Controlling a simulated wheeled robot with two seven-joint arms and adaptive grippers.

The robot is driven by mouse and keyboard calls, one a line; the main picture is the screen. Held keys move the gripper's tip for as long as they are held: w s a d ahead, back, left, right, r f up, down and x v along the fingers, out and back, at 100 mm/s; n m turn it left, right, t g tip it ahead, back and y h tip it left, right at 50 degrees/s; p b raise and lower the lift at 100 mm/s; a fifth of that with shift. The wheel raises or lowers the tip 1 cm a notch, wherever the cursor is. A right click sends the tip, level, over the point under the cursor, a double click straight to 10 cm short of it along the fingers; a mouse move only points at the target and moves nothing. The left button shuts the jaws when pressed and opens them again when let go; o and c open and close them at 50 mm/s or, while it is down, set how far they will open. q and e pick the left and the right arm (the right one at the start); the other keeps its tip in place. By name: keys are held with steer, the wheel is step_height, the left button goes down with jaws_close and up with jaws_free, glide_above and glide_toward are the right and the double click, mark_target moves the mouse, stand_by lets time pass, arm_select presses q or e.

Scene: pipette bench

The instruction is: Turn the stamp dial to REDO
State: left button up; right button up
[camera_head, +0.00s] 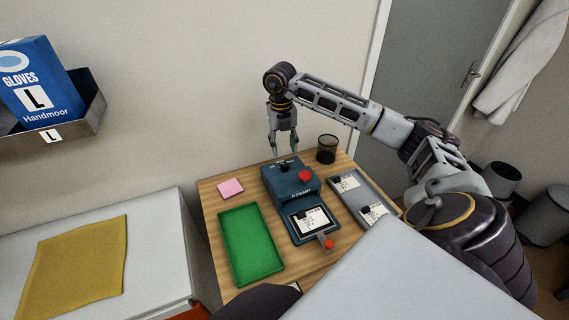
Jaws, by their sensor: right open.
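The stamp machine (292,193) is a dark blue box with a red button (305,176) on top and the word STAMP on its front. A small dark dial (284,167) sits on its top at the back; its lettering is too small to read. A card (312,221) lies in the machine's front bed, beside a red-knobbed lever (328,244). My right gripper (283,148) points down above the back of the machine, close over the dial. It is open and empty, and I cannot tell whether it touches the dial. My left gripper is not in view.
A green tray (225,226) lies left of the machine, with pink notes (230,188) behind it. A grey tray (349,200) with cards lies right. A black mesh cup (327,150) stands at the back. A yellow cloth (75,262) covers part of a white surface at left.

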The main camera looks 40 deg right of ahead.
mark_target(284, 164)
steer(key=shift+d+f, duration=0.1)
steer(key=shift+f, duration=3.95)
steer(key=shift+c, duration=0.4)
jaws_close()
